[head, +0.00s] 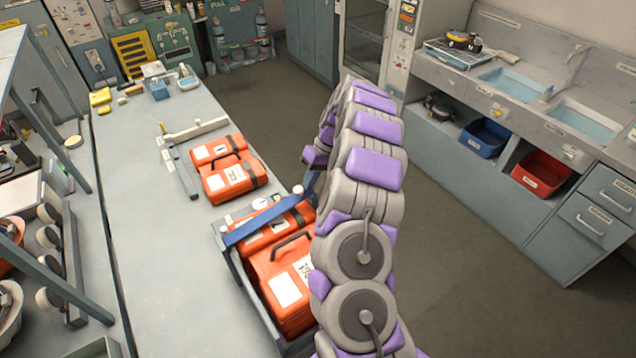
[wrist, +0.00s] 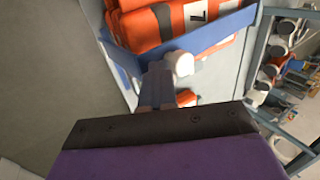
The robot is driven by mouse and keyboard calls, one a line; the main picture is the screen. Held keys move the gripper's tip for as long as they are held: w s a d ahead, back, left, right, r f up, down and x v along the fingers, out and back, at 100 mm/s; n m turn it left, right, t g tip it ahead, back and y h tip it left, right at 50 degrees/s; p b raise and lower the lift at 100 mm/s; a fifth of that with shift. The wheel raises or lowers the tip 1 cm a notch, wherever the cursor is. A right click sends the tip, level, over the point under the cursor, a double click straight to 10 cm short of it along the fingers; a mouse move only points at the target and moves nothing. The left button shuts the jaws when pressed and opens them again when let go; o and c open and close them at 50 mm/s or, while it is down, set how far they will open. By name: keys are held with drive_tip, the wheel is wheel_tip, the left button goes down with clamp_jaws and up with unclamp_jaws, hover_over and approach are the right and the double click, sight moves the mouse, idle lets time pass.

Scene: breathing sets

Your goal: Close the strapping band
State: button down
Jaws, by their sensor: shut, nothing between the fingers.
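The blue strapping band (head: 268,216) runs slantwise across the top of an orange breathing-set case (head: 285,275) in a grey-blue tray (head: 246,284) on the bench. It also shows in the wrist view (wrist: 218,35), with a white round knob (wrist: 181,64) at its near end. I cannot tell whether the band is fastened. My gripper (head: 313,178) is beside the band's far right end, partly hidden by my arm. In the wrist view my gripper (wrist: 157,92) is shut and empty, close to the white knob; contact is unclear.
A second orange case (head: 228,168) lies behind the tray, beside a grey bracket (head: 180,172). The bench (head: 150,235) is clear left of the tray. A shelf frame (head: 45,130) stands at left. A sink counter (head: 530,95) is across the aisle.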

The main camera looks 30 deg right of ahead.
drive_tip(key=d+r, duration=0.7)
drive_tip(key=d, duration=0.2)
drive_tip(key=shift+s+a+r+t+h+b, duration=0.95)
drive_tip(key=shift+a+r+h, duration=1.1)
drive_tip(key=shift+a, duration=1.9)
drive_tip(key=shift+s+a+r+t+h+b, duration=0.75)
drive_tip(key=shift+a+r+h+b, duration=0.45)
drive_tip(key=shift+a+r, duration=2.2)
drive_tip(key=x, duration=0.8)
drive_tip(key=s+x, duration=0.1)
drive_tip(key=x, duration=0.3)
drive_tip(key=shift+w+f, duration=0.15)
drive_tip(key=shift+f, duration=0.9)
drive_tip(key=shift+d, duration=0.15)
